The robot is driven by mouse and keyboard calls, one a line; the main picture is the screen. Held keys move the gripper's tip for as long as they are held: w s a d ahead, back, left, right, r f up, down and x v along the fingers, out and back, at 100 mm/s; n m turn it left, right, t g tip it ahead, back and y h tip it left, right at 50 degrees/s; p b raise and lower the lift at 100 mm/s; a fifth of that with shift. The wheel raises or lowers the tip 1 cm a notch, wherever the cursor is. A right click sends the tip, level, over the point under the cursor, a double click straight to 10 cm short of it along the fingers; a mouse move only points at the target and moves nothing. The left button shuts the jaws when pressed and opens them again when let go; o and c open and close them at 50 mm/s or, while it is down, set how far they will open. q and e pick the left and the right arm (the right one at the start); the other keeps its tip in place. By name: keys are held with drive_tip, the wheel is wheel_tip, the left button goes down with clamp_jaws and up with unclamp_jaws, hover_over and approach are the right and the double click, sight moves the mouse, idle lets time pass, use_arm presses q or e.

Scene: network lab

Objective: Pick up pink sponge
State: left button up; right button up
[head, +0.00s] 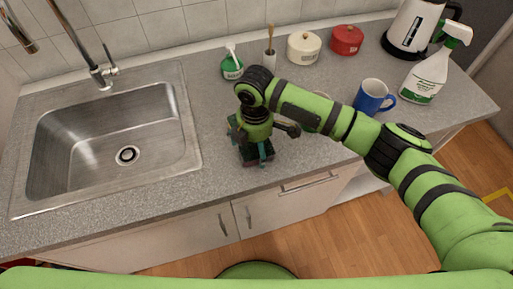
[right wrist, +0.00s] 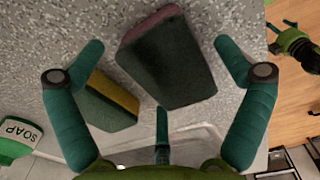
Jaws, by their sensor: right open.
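A sponge with a dark scrub face and a dull pink edge (right wrist: 166,62) lies on the grey counter in the right wrist view, between the spread fingers of my right gripper (right wrist: 158,52). The fingers appear apart from it. A second sponge (right wrist: 110,100), yellow with a green scrub face, lies left of it, close to the left finger. In the head view my right gripper (head: 248,142) points down over the counter right of the sink and largely hides the sponges. My left gripper appears small at the upper right of the right wrist view (right wrist: 297,42); its jaw state is unclear.
The sink (head: 112,135) is left of my right gripper. A green soap bottle (head: 232,66), brush holder (head: 269,58), cream pot (head: 303,48), red pot (head: 346,40), blue mug (head: 371,97), spray bottle (head: 432,75) and kettle (head: 412,28) stand behind and right.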

drive_tip(key=c, duration=0.7)
drive_tip(key=shift+o, duration=0.2)
drive_tip(key=shift+r, duration=0.15)
